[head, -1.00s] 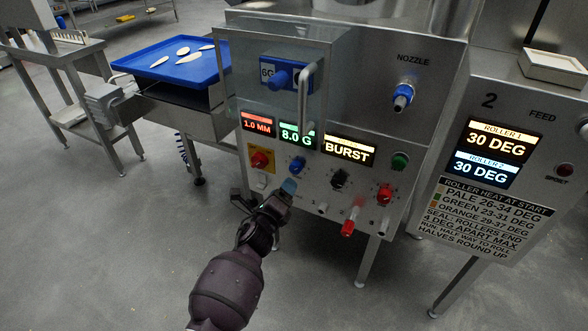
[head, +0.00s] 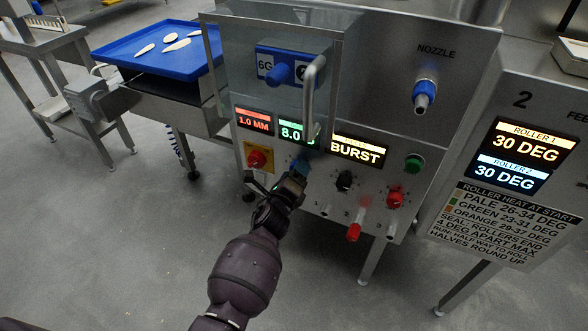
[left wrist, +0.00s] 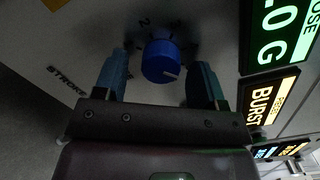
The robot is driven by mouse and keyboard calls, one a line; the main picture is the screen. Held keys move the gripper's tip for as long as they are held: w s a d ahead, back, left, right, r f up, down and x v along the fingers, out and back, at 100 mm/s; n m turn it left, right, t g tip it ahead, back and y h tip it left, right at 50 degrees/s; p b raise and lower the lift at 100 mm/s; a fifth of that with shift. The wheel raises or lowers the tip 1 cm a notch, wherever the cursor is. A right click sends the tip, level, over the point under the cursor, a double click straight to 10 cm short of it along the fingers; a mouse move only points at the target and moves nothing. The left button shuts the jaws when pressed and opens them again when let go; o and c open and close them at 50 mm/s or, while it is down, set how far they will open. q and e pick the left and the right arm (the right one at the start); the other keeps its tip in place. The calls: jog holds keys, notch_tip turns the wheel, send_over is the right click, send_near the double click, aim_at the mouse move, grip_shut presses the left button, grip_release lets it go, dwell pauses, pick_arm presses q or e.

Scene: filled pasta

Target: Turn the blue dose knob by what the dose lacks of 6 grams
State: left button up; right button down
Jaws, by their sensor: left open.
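The blue dose knob (left wrist: 161,61) shows in the left wrist view with a pale pointer mark and scale numbers around it. My left gripper (left wrist: 159,66) is open, with one blue fingertip on each side of the knob; I cannot tell whether they touch it. In the head view my left gripper (head: 292,177) is at the machine's front panel and mostly hides the knob. The green dose display (head: 291,131) reads 8.0, its right part behind a handle; a "6G" label (head: 265,64) sits above. My right gripper is not in view.
A red button (head: 257,158) on yellow is left of the gripper; a black knob (head: 345,180), red knob (head: 395,199) and green button (head: 414,162) are to the right. A vertical handle (head: 312,95) stands out above. A blue tray (head: 130,45) holds pale pieces.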

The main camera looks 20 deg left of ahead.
pick_arm(q)
jog(key=shift+c, duration=0.4)
jog(key=c, duration=0.8)
jog(key=shift+c, duration=0.2)
jog(key=shift+r, duration=0.1)
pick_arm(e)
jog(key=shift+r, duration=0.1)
